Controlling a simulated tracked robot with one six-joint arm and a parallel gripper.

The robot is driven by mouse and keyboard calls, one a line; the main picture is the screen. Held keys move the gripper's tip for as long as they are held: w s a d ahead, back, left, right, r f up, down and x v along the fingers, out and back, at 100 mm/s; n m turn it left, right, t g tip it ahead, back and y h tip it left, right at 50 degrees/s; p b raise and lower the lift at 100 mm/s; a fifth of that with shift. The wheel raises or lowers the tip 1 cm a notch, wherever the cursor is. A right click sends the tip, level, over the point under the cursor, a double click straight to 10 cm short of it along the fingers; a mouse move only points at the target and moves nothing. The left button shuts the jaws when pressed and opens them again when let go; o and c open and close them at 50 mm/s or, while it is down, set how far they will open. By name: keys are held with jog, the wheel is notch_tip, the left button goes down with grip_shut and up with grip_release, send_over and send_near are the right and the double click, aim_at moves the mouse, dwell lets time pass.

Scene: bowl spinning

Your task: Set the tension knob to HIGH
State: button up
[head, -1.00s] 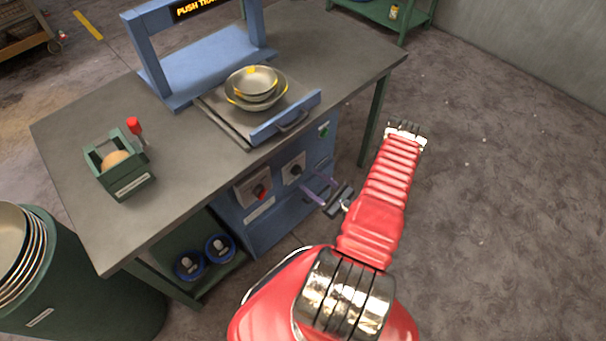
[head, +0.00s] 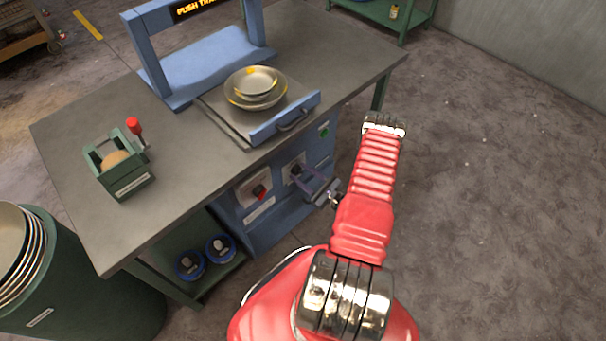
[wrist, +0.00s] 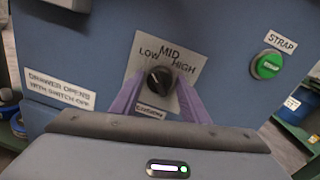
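The black tension knob (wrist: 159,79) sits on a white plate marked LOW, MID and HIGH, on the blue machine front. A small pale mark shows on the left part of its face, but I cannot tell for sure which label it points to. In the head view the knob (head: 296,169) is just beyond my fingertips. My gripper (wrist: 160,88) is open, with one purple finger on the left of the knob and one on the right. Gaps show between fingers and knob. The gripper also shows in the head view (head: 306,177).
A red switch (head: 260,191) is on the panel left of the knob. A green STRAP button (wrist: 268,65) is to the right. Open floor lies right of my arm.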

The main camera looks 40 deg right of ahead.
jog(key=c, duration=0.7)
jog(key=shift+d, duration=0.15)
jog(key=shift+c, duration=0.3)
